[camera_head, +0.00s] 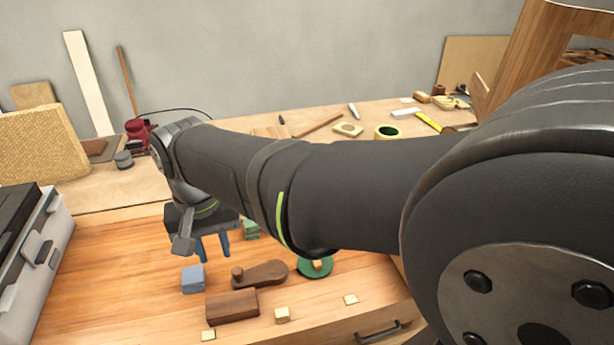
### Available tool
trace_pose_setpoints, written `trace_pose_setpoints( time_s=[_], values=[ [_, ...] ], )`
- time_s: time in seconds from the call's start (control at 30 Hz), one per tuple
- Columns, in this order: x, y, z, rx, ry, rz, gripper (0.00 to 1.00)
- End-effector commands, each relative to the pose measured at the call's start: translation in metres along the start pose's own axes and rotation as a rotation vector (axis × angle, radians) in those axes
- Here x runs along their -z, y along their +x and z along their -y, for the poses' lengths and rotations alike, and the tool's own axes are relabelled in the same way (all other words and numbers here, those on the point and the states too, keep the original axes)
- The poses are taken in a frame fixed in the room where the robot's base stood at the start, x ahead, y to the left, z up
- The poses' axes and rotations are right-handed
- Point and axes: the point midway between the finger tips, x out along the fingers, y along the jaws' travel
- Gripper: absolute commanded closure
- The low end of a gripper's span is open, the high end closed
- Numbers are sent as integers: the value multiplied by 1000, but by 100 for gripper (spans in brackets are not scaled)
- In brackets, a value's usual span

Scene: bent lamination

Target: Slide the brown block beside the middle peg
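The dark brown block (232,305) lies flat on the wooden tabletop at the lower middle. Three small pale wooden pegs stand in a slanting row near the front: a left peg (208,335), the middle peg (282,314) and a right peg (350,299). The block lies just left of the middle peg, with a narrow gap between them. My gripper (213,257) points down behind the block and to its upper left. Its two blue fingers are apart, with nothing seen between them.
A blue-grey block (194,279) sits below my fingers. A brown wooden piece with a knob (262,273) lies behind the brown block. A green disc (315,268) and green blocks (251,230) are nearby. A grey case (35,255) stands at left. The left front tabletop is clear.

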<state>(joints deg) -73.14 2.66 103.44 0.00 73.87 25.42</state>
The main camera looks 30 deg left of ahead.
Motion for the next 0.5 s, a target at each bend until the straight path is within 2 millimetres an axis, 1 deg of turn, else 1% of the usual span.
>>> trace_pose_setpoints(
  time_s=[0.03, 0.1, 0.13, 0.4, 0.5],
  values=[
    [1, 3, 4, -1, -49, 1, 82],
    [2, 8, 13, -1, -164, 3, 96],
    [3, 11, 17, -1, -225, 4, 100],
    [7, 44, 66, -1, -889, 4, 100],
    [6, 55, 82, 0, -1113, 3, 100]
  ],
)
